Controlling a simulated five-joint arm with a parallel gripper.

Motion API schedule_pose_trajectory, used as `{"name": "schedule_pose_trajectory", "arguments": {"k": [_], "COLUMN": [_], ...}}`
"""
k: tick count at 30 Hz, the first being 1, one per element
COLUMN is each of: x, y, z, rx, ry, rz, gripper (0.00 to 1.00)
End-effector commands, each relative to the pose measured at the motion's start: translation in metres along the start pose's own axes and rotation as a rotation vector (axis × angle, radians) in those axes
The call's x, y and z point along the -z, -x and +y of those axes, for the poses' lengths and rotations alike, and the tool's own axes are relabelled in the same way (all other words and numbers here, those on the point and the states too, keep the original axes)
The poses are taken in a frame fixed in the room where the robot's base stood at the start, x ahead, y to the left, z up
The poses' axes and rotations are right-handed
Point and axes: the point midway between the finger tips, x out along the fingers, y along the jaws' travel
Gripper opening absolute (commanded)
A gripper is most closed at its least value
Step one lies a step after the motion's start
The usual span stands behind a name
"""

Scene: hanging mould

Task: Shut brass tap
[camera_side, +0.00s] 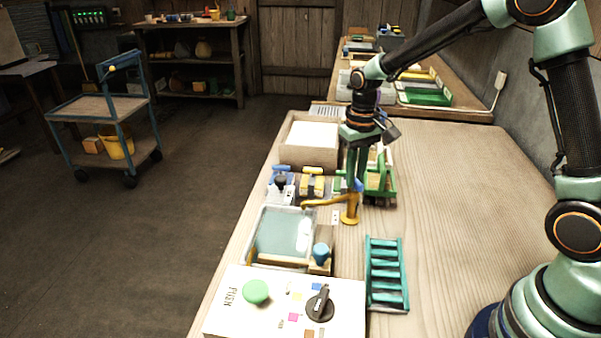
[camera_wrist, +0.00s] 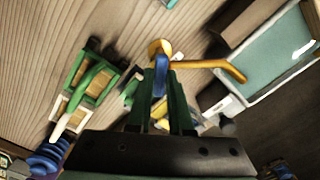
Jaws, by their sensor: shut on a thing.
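The brass tap (camera_side: 350,209) stands upright on the wooden bench, its spout reaching left over the edge of a basin (camera_side: 284,236) of pale water. In the wrist view the tap's spout (camera_wrist: 212,65) points right toward the basin (camera_wrist: 266,47). A blue handle (camera_wrist: 160,76) sits at the top of the tap. My gripper (camera_side: 357,184) points down over the tap and is shut on the blue handle. In the wrist view the green fingers of my gripper (camera_wrist: 164,88) stand on both sides of the handle, partly hiding it.
A green wooden cart (camera_side: 381,178) stands close behind the tap. A teal rack (camera_side: 387,273) and a white panel (camera_side: 285,305) with a green button and black knob lie in front. A box (camera_side: 310,143) stands behind. The right of the bench is clear.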

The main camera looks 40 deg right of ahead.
Motion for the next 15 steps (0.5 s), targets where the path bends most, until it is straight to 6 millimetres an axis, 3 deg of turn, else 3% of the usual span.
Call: {"name": "schedule_pose_trajectory", "arguments": {"k": [15], "x": [0.0007], "y": [0.0022], "z": [-0.0003], "rx": [0.001], "ry": [-0.445], "rz": [0.003], "gripper": [0.0]}}
